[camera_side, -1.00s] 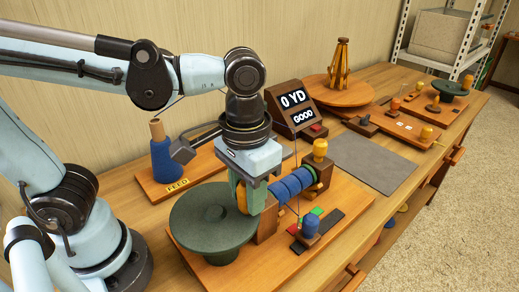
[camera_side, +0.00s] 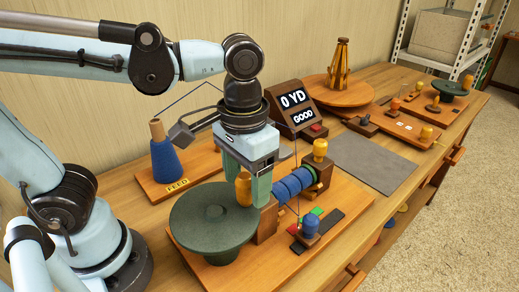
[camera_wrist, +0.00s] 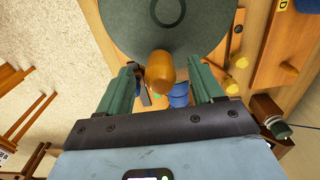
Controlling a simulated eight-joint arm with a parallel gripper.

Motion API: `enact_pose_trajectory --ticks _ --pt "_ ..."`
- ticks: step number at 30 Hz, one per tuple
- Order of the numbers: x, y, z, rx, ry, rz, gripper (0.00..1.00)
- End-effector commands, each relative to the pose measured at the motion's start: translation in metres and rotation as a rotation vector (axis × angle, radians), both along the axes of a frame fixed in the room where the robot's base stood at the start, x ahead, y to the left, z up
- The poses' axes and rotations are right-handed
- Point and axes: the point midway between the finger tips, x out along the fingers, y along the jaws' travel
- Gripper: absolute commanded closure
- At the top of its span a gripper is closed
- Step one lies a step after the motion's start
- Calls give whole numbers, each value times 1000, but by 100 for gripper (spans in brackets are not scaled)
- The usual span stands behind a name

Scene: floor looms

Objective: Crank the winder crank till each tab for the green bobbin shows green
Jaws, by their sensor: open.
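The winder crank is a dark green disc (camera_side: 205,218) with an orange knob (camera_side: 243,189) standing near its rim. My gripper (camera_side: 249,190) is open, its green fingers just behind and beside the knob in the side view. In the wrist view the knob (camera_wrist: 160,72) shows between the spread fingers, with clear space on both sides.
A counter (camera_side: 294,108) reads "0 YD GOOD". The blue feed cone (camera_side: 166,160) stands at the left, its thread running up towards my arm. A grey mat (camera_side: 372,162) lies clear to the right. A wooden turntable (camera_side: 338,90) and a second board (camera_side: 425,115) are farther back.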

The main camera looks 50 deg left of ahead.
Motion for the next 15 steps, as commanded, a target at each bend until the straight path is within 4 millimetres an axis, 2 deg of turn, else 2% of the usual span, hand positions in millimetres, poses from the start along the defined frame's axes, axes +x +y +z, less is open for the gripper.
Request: enact_pose_trajectory --ticks 15 --pt "0 0 47 0 0 0 34"
